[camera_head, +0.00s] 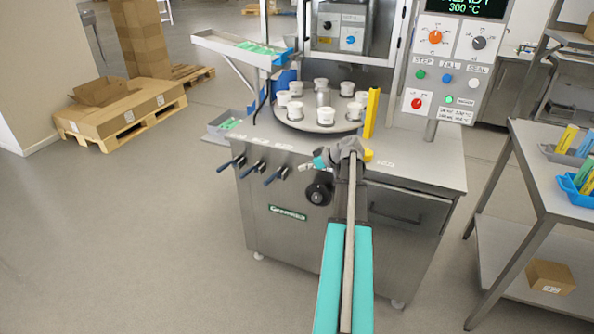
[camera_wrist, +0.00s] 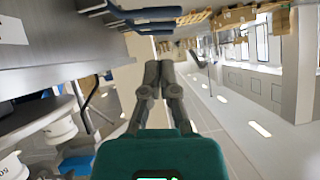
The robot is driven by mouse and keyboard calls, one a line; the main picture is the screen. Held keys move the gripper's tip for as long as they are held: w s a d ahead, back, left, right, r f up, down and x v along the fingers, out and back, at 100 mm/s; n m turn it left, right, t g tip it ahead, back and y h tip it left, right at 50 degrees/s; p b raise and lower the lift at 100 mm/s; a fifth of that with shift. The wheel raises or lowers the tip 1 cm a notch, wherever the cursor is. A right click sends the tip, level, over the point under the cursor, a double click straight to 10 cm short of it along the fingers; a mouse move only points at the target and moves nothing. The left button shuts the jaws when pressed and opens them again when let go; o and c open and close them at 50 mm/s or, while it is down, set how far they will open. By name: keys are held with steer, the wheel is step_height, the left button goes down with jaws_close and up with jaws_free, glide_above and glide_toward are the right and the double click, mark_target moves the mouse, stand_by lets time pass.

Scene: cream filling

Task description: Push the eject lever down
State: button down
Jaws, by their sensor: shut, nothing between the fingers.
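Three levers with dark blue handles stick out of the front left of the steel machine: a left one (camera_head: 238,162), a middle one (camera_head: 256,169) and a right one (camera_head: 273,177). The label above them is too small to read, so I cannot tell which is the eject lever. My gripper (camera_head: 304,167) is right of the right lever, a little above its handle and apart from it. In the wrist view my gripper (camera_wrist: 159,72) has its fingertips together and empty. Blue lever handles (camera_wrist: 150,24) lie beyond the fingertips, near the top edge.
The round turntable (camera_head: 318,126) with several white cups stands on the machine top. A yellow post (camera_head: 371,114) rises right of it. A black round knob (camera_head: 319,190) is on the machine front below my gripper.

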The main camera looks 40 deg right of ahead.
mark_target(271, 179)
steer(key=b+x, duration=0.6)
steer(key=x, duration=0.5)
steer(key=shift+f, duration=0.15)
steer(key=shift+b+x, duration=0.5)
steer(key=shift+x, duration=0.5)
